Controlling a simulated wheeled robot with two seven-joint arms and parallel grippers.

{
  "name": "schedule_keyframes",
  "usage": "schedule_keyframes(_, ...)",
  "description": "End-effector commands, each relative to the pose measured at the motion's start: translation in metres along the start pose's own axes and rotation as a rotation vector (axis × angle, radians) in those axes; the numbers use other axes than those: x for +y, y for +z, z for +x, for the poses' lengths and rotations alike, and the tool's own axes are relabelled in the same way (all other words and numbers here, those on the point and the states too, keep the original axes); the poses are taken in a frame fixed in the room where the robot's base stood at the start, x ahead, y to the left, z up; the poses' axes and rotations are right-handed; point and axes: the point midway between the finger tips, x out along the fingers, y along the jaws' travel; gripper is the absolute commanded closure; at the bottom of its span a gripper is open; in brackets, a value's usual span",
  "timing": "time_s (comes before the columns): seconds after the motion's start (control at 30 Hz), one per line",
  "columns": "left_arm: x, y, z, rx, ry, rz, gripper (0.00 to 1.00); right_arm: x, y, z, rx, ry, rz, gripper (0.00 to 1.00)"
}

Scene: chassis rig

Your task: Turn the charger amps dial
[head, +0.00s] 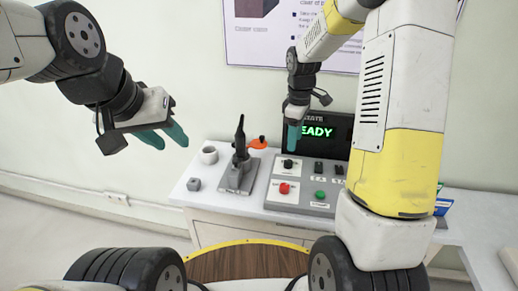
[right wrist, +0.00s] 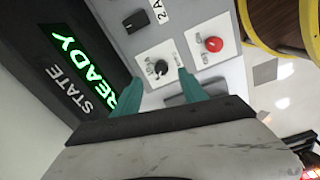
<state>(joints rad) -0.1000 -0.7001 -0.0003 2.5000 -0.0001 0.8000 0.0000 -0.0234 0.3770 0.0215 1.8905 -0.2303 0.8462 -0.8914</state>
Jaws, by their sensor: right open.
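A black round dial (head: 288,163) with a pale pointer sits on a white plate at the back left of the grey control panel (head: 257,193). It also shows in the right wrist view (right wrist: 161,67), just beyond and between my fingertips. Its labels are too small to read. My right gripper (head: 293,148) is open above the dial, with teal fingers pointing down; it also shows in the right wrist view (right wrist: 159,75). I see no clear contact with the dial. My left gripper (head: 174,147) is open and empty in the air, left of the bench.
The panel also bears a red button (head: 284,188), a green button (head: 320,195) and black switches (head: 318,167). A screen (head: 338,132) reading READY stands behind. A joystick-like device (head: 238,172), a white cup (head: 209,155), an orange item (head: 259,142) and a grey cube (head: 194,184) stand left.

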Motion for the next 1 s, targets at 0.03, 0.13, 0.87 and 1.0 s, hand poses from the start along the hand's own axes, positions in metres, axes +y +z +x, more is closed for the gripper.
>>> schedule_keyframes(0.03, 0.0, 0.0, 0.0, 0.0, 0.0, 0.0, 0.64, 0.004, -0.001, 0.009, -0.01, -0.01, -0.022, 0.5)
schedule_keyframes(0.13, 0.0, 0.0, 0.0, 0.0, 0.0, 0.0, 0.64, 0.007, -0.003, 0.018, -0.018, -0.018, -0.05, 0.5)
schedule_keyframes(0.87, 0.0, 0.0, 0.0, 0.0, 0.0, 0.0, 0.64, 0.005, -0.001, 0.096, -0.019, -0.019, -0.054, 0.5)
schedule_keyframes(1.0, 0.0, 0.0, 0.0, 0.0, 0.0, 0.0, 0.64, 0.005, -0.001, 0.096, -0.019, -0.018, -0.054, 0.5)
